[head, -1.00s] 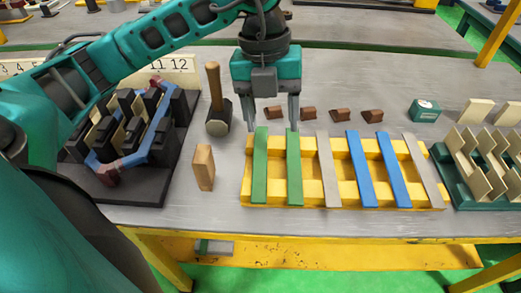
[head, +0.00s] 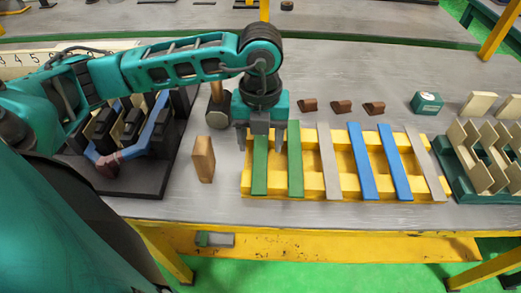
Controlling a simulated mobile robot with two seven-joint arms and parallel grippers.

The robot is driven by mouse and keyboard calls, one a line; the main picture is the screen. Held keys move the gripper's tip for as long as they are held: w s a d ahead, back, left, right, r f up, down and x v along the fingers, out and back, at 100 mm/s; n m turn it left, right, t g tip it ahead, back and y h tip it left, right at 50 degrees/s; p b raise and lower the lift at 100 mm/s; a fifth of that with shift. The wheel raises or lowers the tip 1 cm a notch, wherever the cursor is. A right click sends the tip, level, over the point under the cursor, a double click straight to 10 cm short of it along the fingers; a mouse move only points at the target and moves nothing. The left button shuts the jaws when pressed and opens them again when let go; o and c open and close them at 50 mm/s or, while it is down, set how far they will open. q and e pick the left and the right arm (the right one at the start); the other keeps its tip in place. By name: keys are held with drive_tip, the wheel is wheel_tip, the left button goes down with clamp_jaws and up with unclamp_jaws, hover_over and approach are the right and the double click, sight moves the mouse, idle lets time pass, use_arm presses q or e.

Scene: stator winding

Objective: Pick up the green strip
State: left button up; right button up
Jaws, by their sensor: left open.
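Two green strips lie side by side on the left part of the yellow rack: the left green strip (head: 260,170) and the right green strip (head: 295,163). My left gripper (head: 261,141) points down at the far end of the left green strip. It is open, with one finger to each side of that strip's far end. The right finger is near the far end of the right green strip. I cannot tell whether the fingers touch either strip. My right gripper is out of view.
The yellow rack (head: 317,183) also holds grey and blue strips. A wooden block (head: 203,160) and a hammer (head: 219,112) stand left of it. The stator fixture (head: 112,180) is further left. Brown pieces (head: 340,106) and a green box (head: 426,103) lie behind the rack.

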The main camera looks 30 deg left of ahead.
use_arm(q)
drive_tip(key=shift+f, duration=0.75)
drive_tip(key=shift+c, duration=0.3)
clamp_jaws()
